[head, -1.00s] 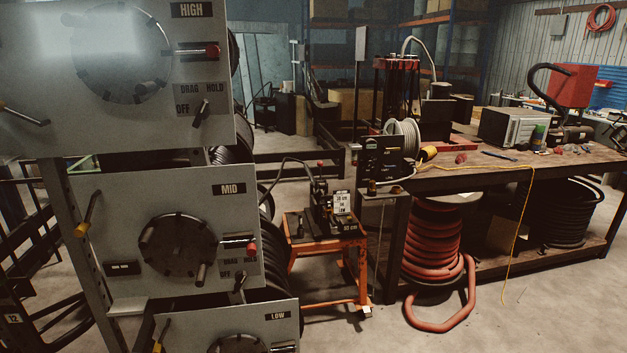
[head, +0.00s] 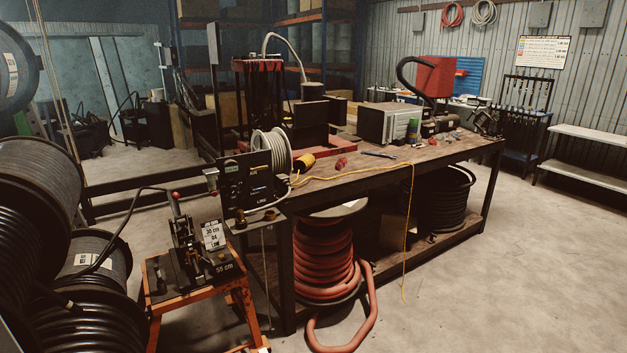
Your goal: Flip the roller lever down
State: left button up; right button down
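A small black hose device (head: 190,240) stands on an orange stand (head: 155,325) at the lower left. An upright lever with a red knob (head: 176,196) rises from it; I cannot tell for sure whether this is the roller lever. A black hose (head: 125,219) runs from the reels at the left to the device. Neither of my grippers is in view.
Large black hose reels (head: 45,190) fill the left edge. A long wooden workbench (head: 345,180) stands right of the stand, with a black panel box (head: 247,178) at its near end. A red hose coil (head: 325,255) sits below it. Floor (head: 510,270) at the right is clear.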

aim_at(182, 221)
jog(key=i+u, duration=0.2)
jog(key=i, duration=0.25)
jog(key=i+l+u, duration=0.2)
jog(key=i, duration=0.3)
jog(key=i+l+u, duration=0.25)
jog(key=i, duration=0.2)
jog(key=i+j+u, duration=0.15)
jog(key=i+u, duration=0.3)
jog(key=i+j+u, duration=0.1)
jog(key=u, duration=0.35)
jog(key=i+l+u, duration=0.15)
jog(key=i+u, duration=0.3)
jog(key=i+j+u, duration=0.1)
jog(key=i+u, duration=0.2)
jog(key=i, duration=0.4)
